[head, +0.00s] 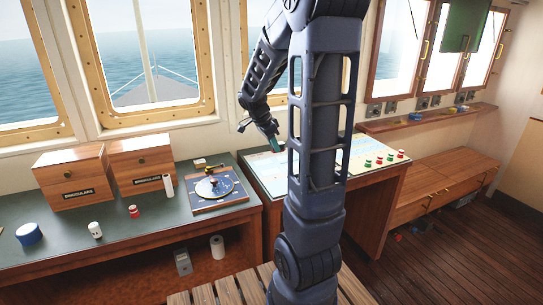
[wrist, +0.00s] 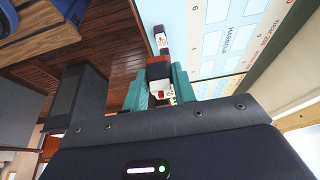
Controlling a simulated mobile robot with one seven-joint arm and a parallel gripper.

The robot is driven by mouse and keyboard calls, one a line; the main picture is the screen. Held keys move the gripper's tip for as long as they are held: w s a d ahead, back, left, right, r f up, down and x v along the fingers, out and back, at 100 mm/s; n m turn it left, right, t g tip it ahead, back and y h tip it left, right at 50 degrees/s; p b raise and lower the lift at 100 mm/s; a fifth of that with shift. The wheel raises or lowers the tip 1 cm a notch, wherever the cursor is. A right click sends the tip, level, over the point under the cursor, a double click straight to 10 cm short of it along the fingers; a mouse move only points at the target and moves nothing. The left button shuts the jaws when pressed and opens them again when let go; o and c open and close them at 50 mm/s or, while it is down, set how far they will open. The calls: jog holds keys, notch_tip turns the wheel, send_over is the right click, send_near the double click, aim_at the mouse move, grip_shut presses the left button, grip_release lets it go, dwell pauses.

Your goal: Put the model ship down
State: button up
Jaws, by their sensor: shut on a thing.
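My gripper (head: 273,143) is over the left part of the chart table (head: 262,183) in the head view. In the wrist view its teal fingers (wrist: 160,88) are shut on the model ship (wrist: 158,70), a small dark, red and white piece. A white and red piece (wrist: 160,38) shows just beyond it in line; I cannot tell whether it is part of the same ship. The chart (wrist: 225,40), with the printed word HARBOUR, lies beside it in the wrist view. In the head view the ship is too small to make out, and whether it touches the chart is unclear.
Several red and green pieces (head: 383,160) stand at the chart table's right side. My arm hides the table's middle. The left counter (head: 60,258) holds two wooden boxes (head: 73,177), a round instrument (head: 214,187) and small cylinders. Windows rise behind.

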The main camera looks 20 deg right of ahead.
jog(key=shift+r, duration=0.5)
jog(key=shift+w+a, duration=0.2)
jog(key=w+a+n+t, duration=0.1)
jog(key=w+a+n, duration=0.3)
jog(key=a, duration=0.7)
jog(key=w+a+r+n+t+y, duration=0.15)
jog(key=w+a, duration=0.45)
jog(key=a, duration=0.6)
jog(key=w+a+n+t, duration=0.1)
jog(key=w+a+n, duration=0.35)
jog(key=a, duration=0.65)
jog(key=s+a+f+n+y, duration=0.1)
jog(key=s+a+n, duration=0.2)
jog(key=a, duration=1)
jog(key=s+a+n+t+y, duration=0.15)
jog(key=s+a, duration=0.25)
jog(key=a, duration=1)
jog(key=s+a+f+n, duration=0.1)
jog(key=s+a+n, duration=0.25)
jog(key=a, duration=0.95)
jog(key=f, duration=2)
jog(key=shift+w+a, duration=0.2)
jog(key=shift+w, duration=0.1)
